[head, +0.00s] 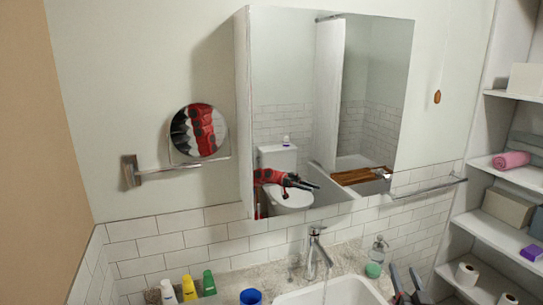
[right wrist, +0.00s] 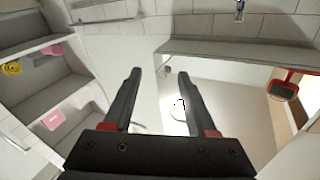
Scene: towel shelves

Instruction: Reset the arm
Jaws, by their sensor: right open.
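My right gripper (head: 404,279) shows at the bottom of the head view, to the right of the sink. Its two dark fingers point up and stand apart. In the right wrist view the fingers of this gripper (right wrist: 159,75) are also spread, with nothing between them. My left gripper does not show directly. The mirror cabinet (head: 375,95) reflects a red and black arm with a gripper, and I cannot tell which arm it is.
The white sink (head: 335,292) has a chrome faucet (head: 316,245). A soap dispenser (head: 378,249), a green jar (head: 373,270) and a blue cup (head: 250,296) stand around it. Shelves at right hold a rolled pink towel (head: 511,160). A towel bar (head: 430,187) juts from the wall.

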